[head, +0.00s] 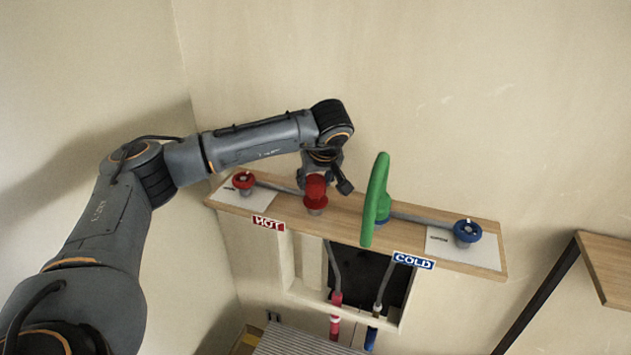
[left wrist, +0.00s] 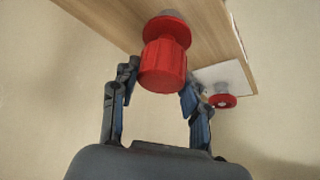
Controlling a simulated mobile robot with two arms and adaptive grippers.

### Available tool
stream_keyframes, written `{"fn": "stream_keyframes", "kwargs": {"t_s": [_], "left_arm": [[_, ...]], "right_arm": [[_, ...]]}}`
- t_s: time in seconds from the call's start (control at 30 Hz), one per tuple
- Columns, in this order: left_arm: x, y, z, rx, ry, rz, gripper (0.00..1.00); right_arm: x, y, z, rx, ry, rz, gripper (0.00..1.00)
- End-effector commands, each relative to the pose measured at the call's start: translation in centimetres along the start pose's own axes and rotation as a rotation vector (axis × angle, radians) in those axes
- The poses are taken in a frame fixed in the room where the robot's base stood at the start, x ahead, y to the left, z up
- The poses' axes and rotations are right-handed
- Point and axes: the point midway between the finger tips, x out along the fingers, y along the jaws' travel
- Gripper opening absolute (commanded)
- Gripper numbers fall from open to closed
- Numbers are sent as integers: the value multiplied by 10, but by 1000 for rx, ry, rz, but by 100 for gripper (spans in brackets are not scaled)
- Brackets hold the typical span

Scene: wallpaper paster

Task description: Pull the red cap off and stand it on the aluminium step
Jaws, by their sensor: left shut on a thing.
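The red cap (head: 315,187) is a ribbed red cylinder with a wider flange. It stands on a short grey stub (head: 315,209) at the wooden board. In the left wrist view the cap (left wrist: 162,68) lies between the two fingers of my left gripper (left wrist: 160,82), which is shut on it. In the head view my left gripper (head: 326,183) is at the cap, partly hidden behind it. A ribbed grey surface, seemingly the aluminium step (head: 298,342), shows low in the head view, cut off by the bottom edge. My right gripper is out of view.
A green handle (head: 375,200) rises right of the cap. A red valve knob (head: 243,181) and a blue one (head: 467,231) sit at the ends of the wooden board (head: 345,228). Below is a dark wall opening (head: 365,277) with pipes. A wooden shelf (head: 608,262) is at right.

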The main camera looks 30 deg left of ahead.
Motion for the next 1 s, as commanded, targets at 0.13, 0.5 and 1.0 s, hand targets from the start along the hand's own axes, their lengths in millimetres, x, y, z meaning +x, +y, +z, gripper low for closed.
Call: {"fn": "stream_keyframes", "kwargs": {"t_s": [0.13,0.5,1.0], "left_arm": [[-7,0,-4,0,0,1,7],[-19,0,-11,1,-1,0,7],[-24,0,-13,1,-1,0,7]], "right_arm": [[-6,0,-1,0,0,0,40],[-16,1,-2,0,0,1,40],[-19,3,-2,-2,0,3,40]]}}
